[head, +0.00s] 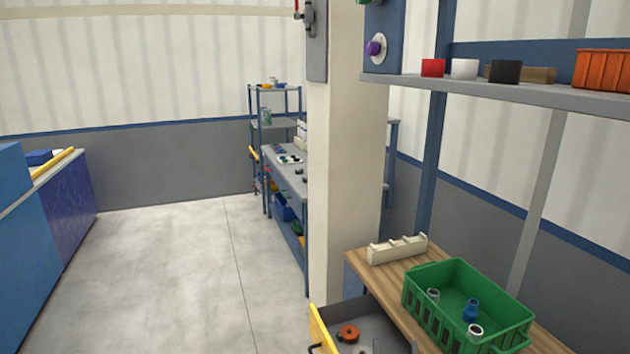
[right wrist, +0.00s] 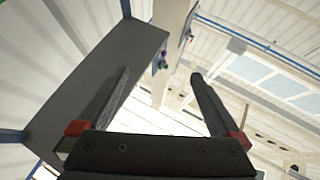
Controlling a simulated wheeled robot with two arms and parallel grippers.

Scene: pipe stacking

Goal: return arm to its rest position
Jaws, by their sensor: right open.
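My right gripper (right wrist: 160,74) shows in the right wrist view with its two dark fingers wide apart and nothing between them. Behind the fingers are the underside of a grey shelf board, the ceiling and the walls. In the head view I cannot clearly make out the right gripper. My left gripper is in neither view. A green crate (head: 420,314) stands on the wooden worktop at the lower right. In it are a blue pipe piece (head: 470,311) and grey pipe pieces, one at the left (head: 433,295) and one at the front right (head: 476,331).
A drawer with a yellow front (head: 322,331) stands open below the worktop (head: 385,281), with an orange ring (head: 348,334) inside. A cream rack (head: 397,250) sits at the worktop's back. A wall shelf (head: 520,92) hangs above. A pillar (head: 345,180) stands behind; the floor left is clear.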

